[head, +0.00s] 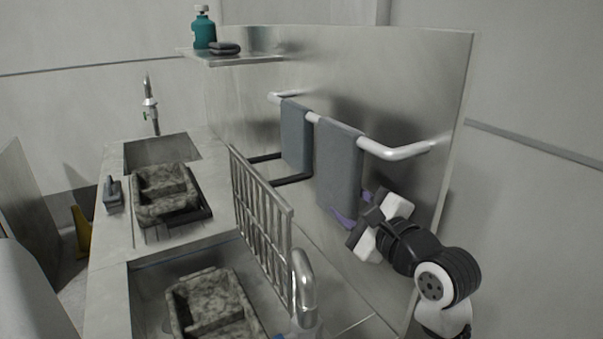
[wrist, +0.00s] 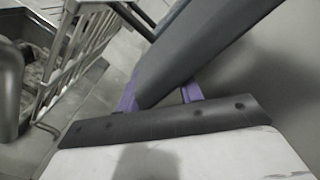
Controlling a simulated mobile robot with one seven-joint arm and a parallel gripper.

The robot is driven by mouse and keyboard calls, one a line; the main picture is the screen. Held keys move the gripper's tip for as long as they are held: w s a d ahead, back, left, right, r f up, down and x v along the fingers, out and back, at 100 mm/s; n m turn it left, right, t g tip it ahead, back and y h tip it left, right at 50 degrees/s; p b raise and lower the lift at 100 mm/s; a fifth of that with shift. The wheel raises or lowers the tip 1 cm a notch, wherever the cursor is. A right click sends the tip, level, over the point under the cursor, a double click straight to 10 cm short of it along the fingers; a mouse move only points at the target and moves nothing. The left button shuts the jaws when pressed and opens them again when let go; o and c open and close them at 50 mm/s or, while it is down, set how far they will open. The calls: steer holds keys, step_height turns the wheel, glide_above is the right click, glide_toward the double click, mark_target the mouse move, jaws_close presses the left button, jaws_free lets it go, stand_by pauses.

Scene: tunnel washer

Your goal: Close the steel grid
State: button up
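The steel grid (head: 262,215) is a barred panel standing upright along the right edge of the counter, beside the near basin. It also shows at the upper left of the wrist view (wrist: 78,48). My gripper (head: 351,207) is to the right of the grid and apart from it, by the lower edge of the larger grey towel (head: 338,165). Its purple fingers stand apart in the wrist view (wrist: 158,94). The towel's lower end (wrist: 185,60) lies across the space between them and hides part of them; I cannot tell whether they touch it.
A white rail (head: 400,152) holds two grey towels on the steel wall panel. A curved chrome tap (head: 303,285) stands near the grid's front end. Stone-patterned trays (head: 163,192) sit on the counter and in the near basin. A shelf (head: 240,60) holds a teal bottle.

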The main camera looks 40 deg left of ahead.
mark_target(309, 169)
steer(key=p+x, duration=0.2)
steer(key=x, duration=1.1)
steer(key=shift+w+a+r, duration=0.1)
steer(key=shift+a, duration=0.25)
steer(key=shift+r, duration=0.1)
jaws_close()
